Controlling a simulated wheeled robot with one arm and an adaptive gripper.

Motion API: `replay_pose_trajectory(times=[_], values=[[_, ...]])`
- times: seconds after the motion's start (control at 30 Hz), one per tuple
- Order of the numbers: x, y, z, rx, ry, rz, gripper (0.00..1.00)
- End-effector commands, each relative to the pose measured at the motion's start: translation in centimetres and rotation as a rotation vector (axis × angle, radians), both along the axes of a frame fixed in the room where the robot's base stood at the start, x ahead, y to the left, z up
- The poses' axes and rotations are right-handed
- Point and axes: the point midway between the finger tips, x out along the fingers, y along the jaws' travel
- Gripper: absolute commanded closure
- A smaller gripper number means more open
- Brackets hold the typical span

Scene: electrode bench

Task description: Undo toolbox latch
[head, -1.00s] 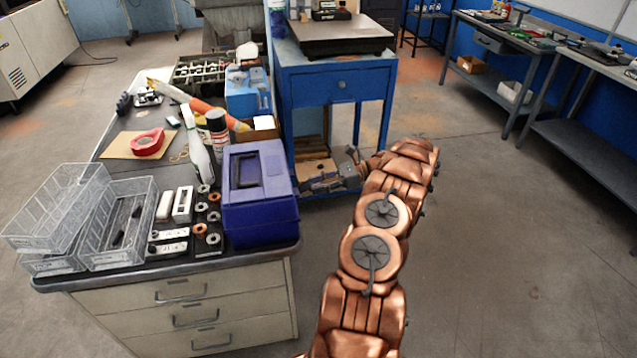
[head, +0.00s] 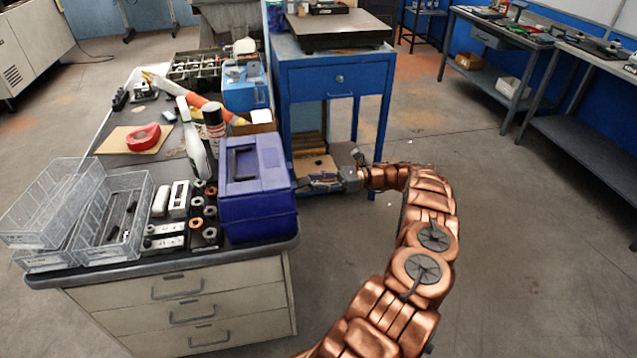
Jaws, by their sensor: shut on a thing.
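The toolbox (head: 258,207) is dark blue-purple with a handle on its lid (head: 252,160). It stands at the right front corner of the workbench with its lid down. My gripper (head: 300,184) is at the toolbox's right side, near the seam below the lid, with its fingers pointing left. The fingertips are at or very near the box wall. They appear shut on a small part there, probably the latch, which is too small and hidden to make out.
Clear plastic bins (head: 110,215), a spray bottle (head: 194,142), a dark can (head: 214,132) and small metal parts crowd the bench left of the toolbox. A blue cabinet table (head: 335,80) stands behind my gripper. The floor (head: 520,230) at right is open.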

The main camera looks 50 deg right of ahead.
Motion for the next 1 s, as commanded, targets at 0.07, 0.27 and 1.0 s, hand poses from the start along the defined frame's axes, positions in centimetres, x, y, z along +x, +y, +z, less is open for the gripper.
replay_pose_trajectory(times=[0.07,0.27,1.0], values=[[-0.06,-0.12,-0.20,0.011,-0.015,-0.003,1.00],[-0.01,-0.08,-0.35,0.033,-0.029,-0.001,1.00],[0.00,-0.08,-0.50,0.047,-0.037,0.000,0.61]])
